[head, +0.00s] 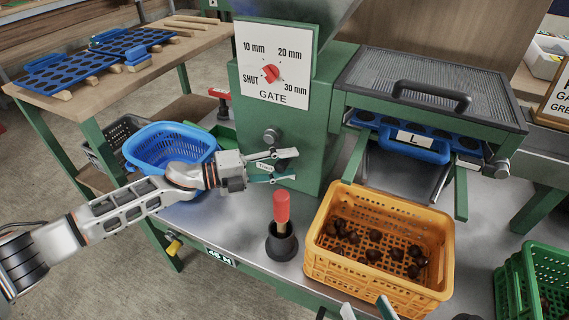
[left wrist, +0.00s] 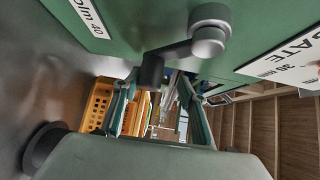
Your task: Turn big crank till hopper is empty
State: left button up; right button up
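The crank hub (head: 272,136) sits on the front of the green machine, below the white GATE dial (head: 273,62) with its red knob. In the left wrist view the crank (left wrist: 208,38) has a grey hub, a short arm and a dark handle (left wrist: 152,72). My left gripper (head: 274,167) is open at the crank, its fingers apart with the handle roughly between them. I cannot tell whether they touch it. The grey hopper (head: 300,9) is cut off at the top; its inside is hidden. My right gripper (head: 367,308) shows only fingertips, apart, at the bottom edge.
An orange crate (head: 322,245) with several chestnuts stands right of a red-handled tool (head: 281,207) in a black cup. A blue basket (head: 165,146) is behind my left arm. A mesh screen (head: 430,85) lies above a blue tray marked L (head: 420,152). A green crate (head: 520,282) is at right.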

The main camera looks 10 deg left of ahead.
pick_arm(q)
jog(key=shift+r, duration=0.25)
pick_arm(e)
jog(key=shift+r, duration=0.1)
pick_arm(q)
jog(key=r+p+v, duration=0.1)
jog(key=p+v, duration=0.1)
jog(key=v, duration=0.6)
jog(key=shift+s+a+r, duration=0.25)
jog(key=shift+s+r, duration=0.05)
jog(key=shift+s, duration=0.05)
pick_arm(e)
jog(key=shift+t, duration=0.3)
jog(key=shift+w+r, duration=0.25)
jog(key=shift+r, duration=0.85)
jog(key=shift+w+r, duration=0.2)
jog(key=shift+r, duration=0.9)
